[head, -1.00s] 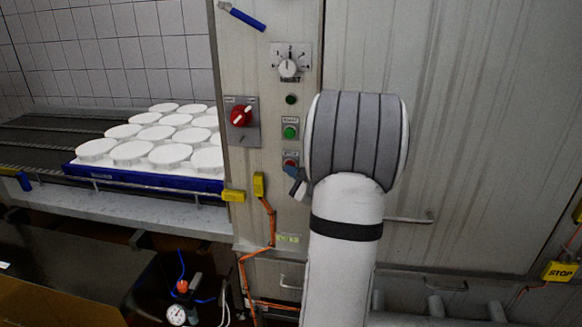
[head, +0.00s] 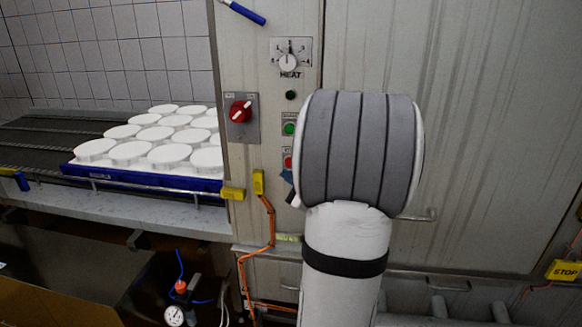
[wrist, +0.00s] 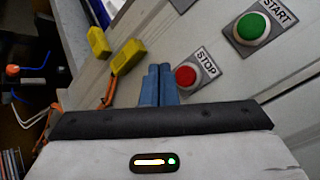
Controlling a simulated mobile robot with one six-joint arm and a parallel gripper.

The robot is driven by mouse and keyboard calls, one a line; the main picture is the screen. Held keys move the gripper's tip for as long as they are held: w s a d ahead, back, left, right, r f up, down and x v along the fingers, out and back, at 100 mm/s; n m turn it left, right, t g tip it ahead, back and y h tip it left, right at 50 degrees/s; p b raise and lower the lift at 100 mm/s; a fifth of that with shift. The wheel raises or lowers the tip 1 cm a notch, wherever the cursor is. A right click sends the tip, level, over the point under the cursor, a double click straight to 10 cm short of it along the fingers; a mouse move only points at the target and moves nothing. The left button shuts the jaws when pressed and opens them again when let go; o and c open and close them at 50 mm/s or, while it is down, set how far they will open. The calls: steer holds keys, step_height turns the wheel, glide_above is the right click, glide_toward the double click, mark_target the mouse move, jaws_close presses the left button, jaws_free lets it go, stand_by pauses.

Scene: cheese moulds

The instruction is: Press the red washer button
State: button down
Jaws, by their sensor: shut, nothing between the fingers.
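The red button (head: 287,162) sits on a small plate on the steel cabinet front, below the green button (head: 289,128). In the wrist view the red button (wrist: 186,76) is on a plate marked STOP, and the green button (wrist: 251,27) is on one marked START. My gripper (wrist: 159,70) is shut and empty, its blue fingers together. The fingertips appear just left of the red button in the wrist view; the button's face shows, and I cannot tell whether they touch its plate. In the head view my arm hides most of the gripper.
A red rotary switch (head: 240,111) and a heat dial (head: 290,60) are on the same panel. Yellow connectors (head: 258,182) with an orange cable are at lower left. A blue tray (head: 150,180) of white moulds stands on the left conveyor.

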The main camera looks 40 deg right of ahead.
steer(key=shift+s+a+b, duration=0.35)
steer(key=shift+s+a, duration=0.35)
steer(key=shift+a, duration=0.15)
stand_by(0.3)
